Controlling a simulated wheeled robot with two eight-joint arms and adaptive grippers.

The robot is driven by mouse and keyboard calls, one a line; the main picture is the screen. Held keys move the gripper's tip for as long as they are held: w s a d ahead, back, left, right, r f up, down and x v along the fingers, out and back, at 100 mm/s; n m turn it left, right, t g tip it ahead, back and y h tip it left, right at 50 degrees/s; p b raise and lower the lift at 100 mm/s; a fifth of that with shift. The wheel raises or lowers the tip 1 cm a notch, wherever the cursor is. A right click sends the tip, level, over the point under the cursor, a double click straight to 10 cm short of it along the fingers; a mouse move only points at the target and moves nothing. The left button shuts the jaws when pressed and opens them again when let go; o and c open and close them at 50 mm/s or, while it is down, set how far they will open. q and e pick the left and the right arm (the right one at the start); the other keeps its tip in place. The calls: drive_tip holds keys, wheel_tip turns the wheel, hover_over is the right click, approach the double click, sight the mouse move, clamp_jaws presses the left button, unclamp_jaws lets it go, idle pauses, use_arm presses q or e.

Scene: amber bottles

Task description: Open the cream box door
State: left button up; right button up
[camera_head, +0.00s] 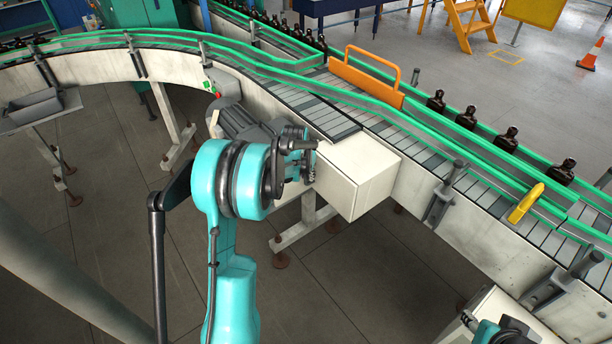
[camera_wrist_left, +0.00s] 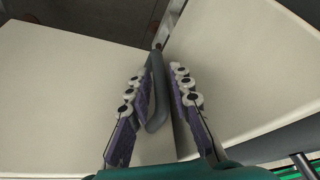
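The cream box (camera_head: 352,178) hangs on the near side of the conveyor in the head view. My left gripper (camera_head: 308,160) is at its left face, and my teal wrist hides part of that face. In the left wrist view, the gripper's two padded fingers (camera_wrist_left: 160,75) lie on either side of a grey bar handle (camera_wrist_left: 157,95). Small gaps show beside the handle, and I cannot tell whether the fingers press on it. Cream panels (camera_wrist_left: 55,95) fill both sides of that view. What seems to be my right gripper (camera_head: 470,320) shows only partly at the lower right.
The conveyor (camera_head: 420,150) with green rails runs behind the box. Dark bottles (camera_head: 466,118) stand along its far side. An orange guard (camera_head: 365,78) arches over it. A second cream box (camera_head: 500,308) is at the lower right. The floor below is open between conveyor legs.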

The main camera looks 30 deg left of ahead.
use_arm(q)
clamp_jaws()
drive_tip(key=shift+s, duration=0.1)
